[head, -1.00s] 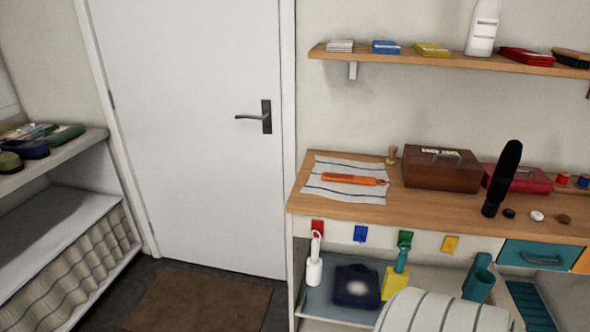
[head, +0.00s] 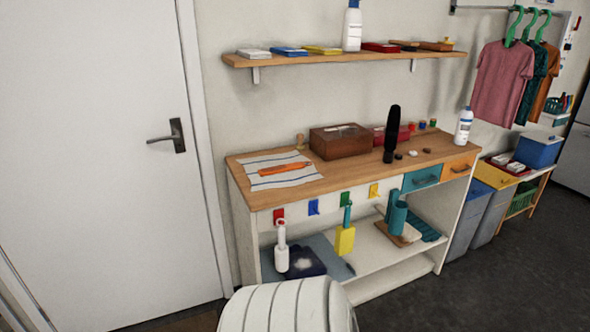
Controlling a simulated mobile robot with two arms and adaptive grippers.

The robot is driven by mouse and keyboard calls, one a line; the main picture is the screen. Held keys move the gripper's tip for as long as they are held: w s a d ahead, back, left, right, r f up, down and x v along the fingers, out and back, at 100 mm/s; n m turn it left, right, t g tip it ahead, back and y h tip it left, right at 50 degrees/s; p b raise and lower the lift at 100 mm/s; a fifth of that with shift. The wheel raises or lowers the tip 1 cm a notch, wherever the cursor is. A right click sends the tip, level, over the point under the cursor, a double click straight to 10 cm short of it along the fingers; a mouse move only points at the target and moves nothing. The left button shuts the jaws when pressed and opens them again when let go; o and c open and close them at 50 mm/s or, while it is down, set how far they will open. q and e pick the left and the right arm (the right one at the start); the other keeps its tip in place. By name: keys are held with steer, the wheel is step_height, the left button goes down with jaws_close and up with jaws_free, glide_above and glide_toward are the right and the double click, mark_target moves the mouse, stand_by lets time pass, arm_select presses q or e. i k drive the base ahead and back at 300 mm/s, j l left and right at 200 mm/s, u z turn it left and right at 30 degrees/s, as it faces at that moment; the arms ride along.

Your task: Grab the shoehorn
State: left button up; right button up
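A long orange tool that looks like the shoehorn (head: 284,169) lies flat on a white cloth with blue stripes (head: 262,180). The cloth is spread on the left end of the wooden bench top (head: 340,178). Neither of my grippers shows in the head view, and nothing touches the orange tool.
A brown box (head: 338,143) and a tall black object (head: 391,135) stand right of the cloth. A shelf (head: 345,58) hangs above. A rounded white striped form (head: 288,308) rises in front of the bench. Open dark floor (head: 480,290) lies at the right.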

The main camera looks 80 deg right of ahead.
mark_target(278, 168)
steer(key=i+l+z, duration=0.1)
steer(key=i+z, duration=0.15)
steer(key=z, duration=0.25)
steer(key=i+z, duration=0.3)
steer(key=z, duration=0.15)
steer(key=i+z, duration=0.25)
steer(key=z, duration=0.25)
steer(key=i+j+z, duration=0.25)
steer(key=z, duration=0.25)
